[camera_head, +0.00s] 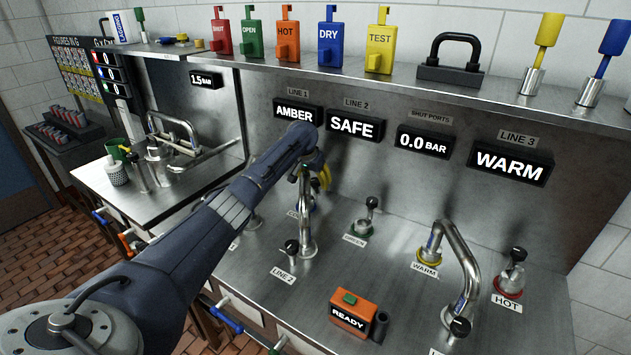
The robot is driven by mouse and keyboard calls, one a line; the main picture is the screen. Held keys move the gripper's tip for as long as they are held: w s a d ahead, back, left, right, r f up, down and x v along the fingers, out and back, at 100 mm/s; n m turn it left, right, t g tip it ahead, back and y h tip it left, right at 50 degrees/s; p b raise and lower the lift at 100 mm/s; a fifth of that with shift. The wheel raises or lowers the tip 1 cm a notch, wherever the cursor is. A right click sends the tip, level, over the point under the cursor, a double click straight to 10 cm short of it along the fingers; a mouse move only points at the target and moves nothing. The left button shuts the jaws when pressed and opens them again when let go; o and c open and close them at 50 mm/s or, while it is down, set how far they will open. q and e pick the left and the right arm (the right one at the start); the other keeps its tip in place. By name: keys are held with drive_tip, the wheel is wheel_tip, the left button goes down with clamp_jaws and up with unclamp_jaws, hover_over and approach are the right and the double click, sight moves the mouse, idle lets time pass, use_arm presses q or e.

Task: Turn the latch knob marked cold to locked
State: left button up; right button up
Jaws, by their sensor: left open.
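The latch knob marked cold is mostly hidden behind my left arm's end and a steel tap. Only part of its label (293,213), reading "CO", and a bit of blue at its base (311,206) show. My left gripper (313,173) is open above that spot, pointing down at the steel counter. Its fingers are partly covered by the wrist and the tap, with something yellow beside them. I cannot tell whether it touches the knob, nor the knob's position. My right gripper is not in view.
A steel tap (306,215) rises just in front of the left gripper. Other knobs include a green-based one (360,230), the warm knob (429,255) and the hot knob (510,280). An orange "READY" box (353,314) stands nearer. Coloured lockout tags (330,42) line the shelf.

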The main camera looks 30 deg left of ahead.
use_arm(q)
clamp_jaws()
idle(0.4)
drive_tip(key=shift+r+m+h, duration=0.1)
drive_tip(key=shift+m+h, duration=0.45)
drive_tip(key=shift+m, duration=0.85)
drive_tip(key=shift+m+h, duration=0.55)
drive_tip(key=shift+m, duration=0.85)
unclamp_jaws()
